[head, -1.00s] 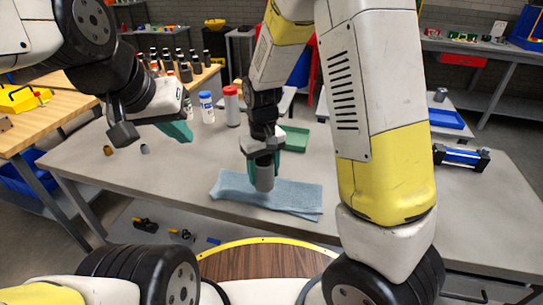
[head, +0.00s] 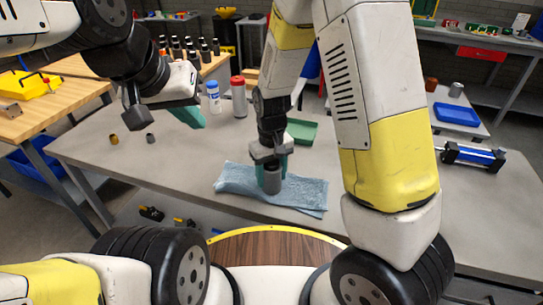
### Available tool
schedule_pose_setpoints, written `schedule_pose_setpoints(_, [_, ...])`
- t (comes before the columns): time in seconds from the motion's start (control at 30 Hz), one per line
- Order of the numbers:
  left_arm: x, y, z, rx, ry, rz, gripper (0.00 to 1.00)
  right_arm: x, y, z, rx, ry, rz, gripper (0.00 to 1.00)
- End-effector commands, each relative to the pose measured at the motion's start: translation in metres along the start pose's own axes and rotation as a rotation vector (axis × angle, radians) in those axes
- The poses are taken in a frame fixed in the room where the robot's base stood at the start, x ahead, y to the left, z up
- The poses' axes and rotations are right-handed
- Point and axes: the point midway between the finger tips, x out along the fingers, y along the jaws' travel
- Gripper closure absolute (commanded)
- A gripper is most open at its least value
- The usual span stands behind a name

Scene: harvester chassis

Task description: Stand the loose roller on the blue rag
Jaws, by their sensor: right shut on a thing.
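The loose roller (head: 271,182) is a short grey cylinder held upright by my right gripper (head: 270,166), which is shut on it. The blue rag (head: 302,193) lies folded on the grey table. The roller is over the rag's middle, and its lower end looks to be at or very near the cloth; I cannot tell if it touches.
A green tray (head: 302,131) lies behind the rag. A white-and-blue bottle (head: 213,97) and a red-capped one (head: 239,97) stand at the back. Two small cylinders lie at left, one brass (head: 114,139). A blue-and-black cylinder assembly (head: 472,156) sits at right.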

Motion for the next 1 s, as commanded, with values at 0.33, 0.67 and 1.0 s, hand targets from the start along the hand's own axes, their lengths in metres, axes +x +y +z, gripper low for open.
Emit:
schedule_pose_setpoints(0.33, [0.0, 0.0, 0.0, 0.0, 0.0, 0.0, 1.0, 0.003, 0.0, 0.001, 0.0, -0.002, 0.0, 0.25])
schedule_pose_setpoints(0.67, [0.0, 0.0, 0.0, 0.0, 0.0, 0.0, 1.0, -0.001, 0.0, 0.0, -0.001, 0.001, 0.0, 0.25])
schedule_pose_setpoints(1.0, [0.0, 0.0, 0.0, 0.0, 0.0, 0.0, 1.0, -0.064, 0.0, -0.002, -0.001, 0.007, -0.001, 0.25])
